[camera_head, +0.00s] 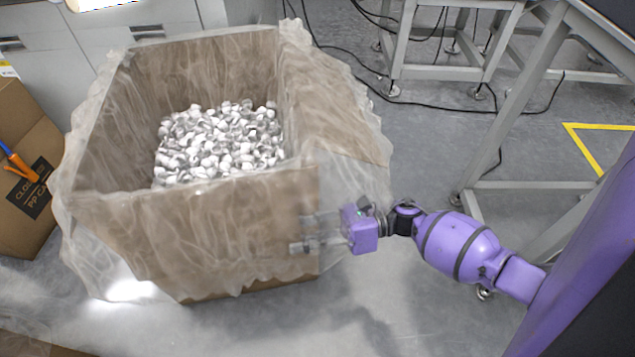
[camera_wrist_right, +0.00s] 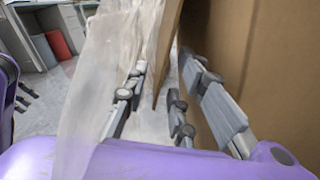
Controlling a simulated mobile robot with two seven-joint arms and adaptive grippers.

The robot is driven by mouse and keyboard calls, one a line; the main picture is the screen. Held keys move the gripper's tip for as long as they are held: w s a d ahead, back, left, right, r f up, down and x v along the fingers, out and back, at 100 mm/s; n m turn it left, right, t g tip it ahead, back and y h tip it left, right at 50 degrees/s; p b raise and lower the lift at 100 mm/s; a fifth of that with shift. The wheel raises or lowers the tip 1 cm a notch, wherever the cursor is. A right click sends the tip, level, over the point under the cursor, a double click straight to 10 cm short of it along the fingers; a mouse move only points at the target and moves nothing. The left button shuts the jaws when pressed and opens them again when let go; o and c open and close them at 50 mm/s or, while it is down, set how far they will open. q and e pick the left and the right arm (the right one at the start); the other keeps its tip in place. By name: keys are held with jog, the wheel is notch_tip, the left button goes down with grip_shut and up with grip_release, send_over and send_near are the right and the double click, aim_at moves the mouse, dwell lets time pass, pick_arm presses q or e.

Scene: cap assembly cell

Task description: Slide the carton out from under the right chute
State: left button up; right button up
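The carton (camera_head: 235,240) is a large open brown box draped with a clear plastic liner (camera_head: 345,190). It holds many white and silver caps (camera_head: 220,140). My right gripper (camera_head: 308,235) is at the carton's near right corner, its fingers overlapping the front wall's right edge. In the right wrist view its fingers (camera_wrist_right: 165,105) are spread apart, with liner and a cardboard edge (camera_wrist_right: 166,60) between them; they are not closed on it. Contact with the cardboard is unclear. A purple part with grey fingers at that view's left edge looks like my left gripper (camera_wrist_right: 24,95); its opening is unclear.
A second brown carton (camera_head: 22,205) with a dark label stands at the left. White cabinets (camera_head: 60,45) are behind. Grey metal frames (camera_head: 440,75) and loose black cables (camera_head: 430,102) lie at the back right. Grey floor is clear in front of the carton.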

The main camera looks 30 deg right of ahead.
aim_at(286, 242)
jog(key=shift+x, duration=1.7)
grip_shut()
